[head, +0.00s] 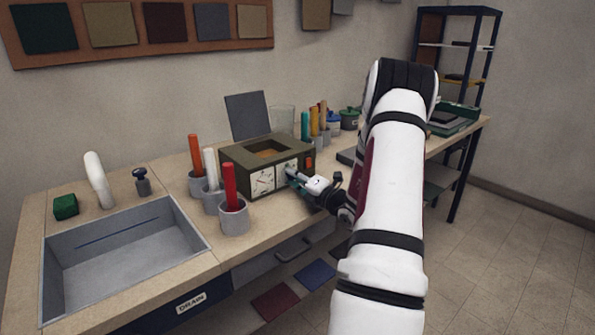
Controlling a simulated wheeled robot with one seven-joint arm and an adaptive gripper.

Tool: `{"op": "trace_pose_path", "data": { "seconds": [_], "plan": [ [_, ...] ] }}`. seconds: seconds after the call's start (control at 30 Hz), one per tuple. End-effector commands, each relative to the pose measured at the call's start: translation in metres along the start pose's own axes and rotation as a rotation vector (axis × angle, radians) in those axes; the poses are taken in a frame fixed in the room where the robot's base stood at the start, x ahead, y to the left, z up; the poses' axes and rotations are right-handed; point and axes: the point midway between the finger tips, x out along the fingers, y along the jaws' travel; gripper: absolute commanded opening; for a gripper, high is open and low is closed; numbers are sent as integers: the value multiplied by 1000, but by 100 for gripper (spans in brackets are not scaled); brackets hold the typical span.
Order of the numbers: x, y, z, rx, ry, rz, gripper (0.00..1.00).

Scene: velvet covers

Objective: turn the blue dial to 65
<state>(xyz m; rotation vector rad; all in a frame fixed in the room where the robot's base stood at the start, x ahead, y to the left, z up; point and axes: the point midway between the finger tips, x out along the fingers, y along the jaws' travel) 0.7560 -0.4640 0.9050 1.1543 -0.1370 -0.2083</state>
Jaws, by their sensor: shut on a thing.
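An olive-brown box (238,170) with an open top stands on the workbench. Its front carries a left white scale plate (262,181) with dark markings and a right white plate (289,166). My gripper (293,178) is at the right plate, reaching in from the right, and is shut on the dial there. The gripper covers nearly all of the dial, so I cannot make out its blue colour, its pointer or the number it stands at. An orange-red part (310,163) shows at the box's right front edge.
Grey cups with an orange (195,155), a white (210,168) and a red stick (230,187) stand left of the box. A grey sink (190,215) is further left. Open floor lies right.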

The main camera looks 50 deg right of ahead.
Motion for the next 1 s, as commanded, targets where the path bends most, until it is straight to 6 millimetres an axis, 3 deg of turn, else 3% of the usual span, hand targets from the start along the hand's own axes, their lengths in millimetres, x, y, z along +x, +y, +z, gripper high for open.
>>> {"op": "trace_pose_path", "data": {
  "seconds": [0.4, 0.97, 1.0],
  "plan": [
    [-1, -1, 0, 190, 0, -3, 0],
    [0, -2, 0, 217, 0, -3, 0],
    [0, -2, 0, 216, 0, -3, 33]
  ]
}}
